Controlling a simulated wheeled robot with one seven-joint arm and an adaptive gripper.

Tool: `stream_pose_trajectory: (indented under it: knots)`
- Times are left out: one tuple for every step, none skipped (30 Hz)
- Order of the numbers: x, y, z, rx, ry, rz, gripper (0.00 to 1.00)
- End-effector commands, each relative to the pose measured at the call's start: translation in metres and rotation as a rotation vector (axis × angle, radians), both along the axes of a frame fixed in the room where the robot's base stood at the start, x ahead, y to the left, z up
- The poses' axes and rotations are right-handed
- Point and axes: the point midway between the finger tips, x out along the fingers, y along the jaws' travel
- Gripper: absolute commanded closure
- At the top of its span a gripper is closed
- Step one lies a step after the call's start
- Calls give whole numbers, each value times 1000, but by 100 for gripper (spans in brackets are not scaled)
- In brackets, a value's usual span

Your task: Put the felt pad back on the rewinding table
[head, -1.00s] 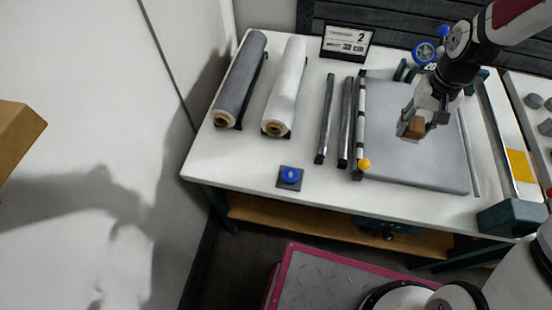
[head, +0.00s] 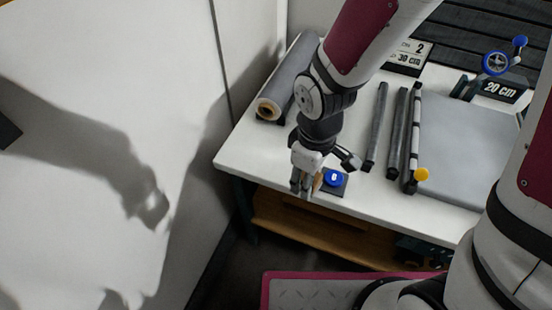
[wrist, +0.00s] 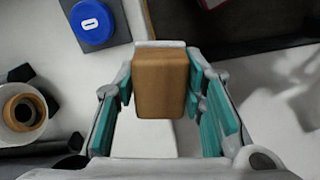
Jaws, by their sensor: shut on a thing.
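My gripper (head: 306,188) is shut on a small tan-brown block, which I take to be the felt pad (wrist: 165,82). In the wrist view the block sits upright between the teal finger pads. In the head view it is mostly hidden by the fingers. The white rewinding table (head: 252,152) lies below and behind. My gripper is by the table's front edge at the left, just left of a blue button on a dark square base (head: 333,178). I cannot tell the block's height above the table, or whether it touches it.
Dark bars (head: 377,130) and a grey plate (head: 460,150) lie to the right. A wall stands left; a pink-edged platform (head: 330,290) lies below.

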Motion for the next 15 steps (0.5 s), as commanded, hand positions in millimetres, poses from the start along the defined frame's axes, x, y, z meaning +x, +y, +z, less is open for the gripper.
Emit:
stream_pose_trajectory:
  knots:
    - [-12,5,-3,0,-2,74,89]
    - [-18,7,-4,-1,0,111,89]
    - [-25,9,-4,-1,-2,151,89]
    - [-28,10,-5,-2,-1,176,89]
    - [-30,11,-5,-1,-2,193,89]
    - [-30,12,-6,-1,-2,210,89]
    - [-29,13,-6,-1,-2,218,89]
    - [-26,15,-7,-1,-2,223,89]
    - [-20,18,-7,0,-2,224,89]
    - [-14,20,-8,-1,-2,224,89]
    - [-7,22,-9,0,-2,223,89]
    - [2,26,-9,0,-2,223,89]
    - [9,28,-10,0,-1,223,89]
    - [16,30,-11,0,-2,222,89]
    - [26,34,-12,0,-2,222,89]
